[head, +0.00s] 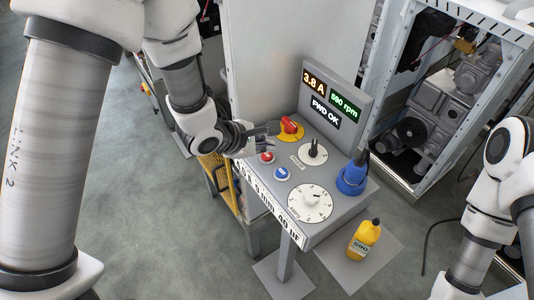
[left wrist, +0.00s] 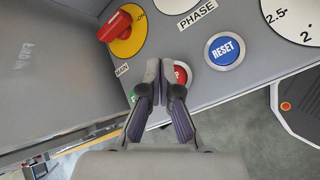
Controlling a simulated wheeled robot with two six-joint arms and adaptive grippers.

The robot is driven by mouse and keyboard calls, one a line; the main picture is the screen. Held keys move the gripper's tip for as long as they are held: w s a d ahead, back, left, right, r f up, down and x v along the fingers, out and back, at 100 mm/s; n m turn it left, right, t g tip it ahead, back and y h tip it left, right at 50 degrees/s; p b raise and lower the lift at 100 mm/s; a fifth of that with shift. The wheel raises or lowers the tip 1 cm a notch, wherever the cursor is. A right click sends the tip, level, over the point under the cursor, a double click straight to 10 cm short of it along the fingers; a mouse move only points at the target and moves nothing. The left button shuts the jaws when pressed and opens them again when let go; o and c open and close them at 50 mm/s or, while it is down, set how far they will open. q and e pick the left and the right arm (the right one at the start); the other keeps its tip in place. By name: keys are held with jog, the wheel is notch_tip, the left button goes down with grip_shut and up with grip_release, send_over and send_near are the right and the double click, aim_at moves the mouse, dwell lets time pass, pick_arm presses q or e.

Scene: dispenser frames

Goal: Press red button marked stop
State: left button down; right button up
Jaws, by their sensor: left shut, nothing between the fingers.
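The red stop button (head: 267,157) sits on the sloped top of a grey control console, left of a blue button. In the left wrist view the red button (left wrist: 186,78) is partly hidden behind my fingers; only the end of its white lettering shows. My left gripper (head: 270,140) is shut and empty, just above and behind the button in the head view. In the left wrist view its fingertips (left wrist: 165,66) overlap the button's left edge. I cannot tell whether they touch it. My right arm shows at the right, but its gripper is out of view.
A blue reset button (left wrist: 225,50) is close beside the red one. A red rotary switch on a yellow plate (head: 290,126), two white dials (head: 313,153) and a blue plug (head: 353,177) share the console. A yellow bottle (head: 364,240) stands below right.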

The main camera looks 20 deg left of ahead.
aim_at(265, 157)
pick_arm(q)
jog(key=shift+f, duration=0.4)
jog(key=shift+f, duration=0.45)
dwell(0.6)
jog(key=shift+r+p, duration=0.1)
jog(key=shift+p, duration=0.25)
jog(key=shift+r+p, duration=0.8)
jog(key=shift+p, duration=0.35)
notch_tip(265, 157, up, 5)
jog(key=p, duration=0.6)
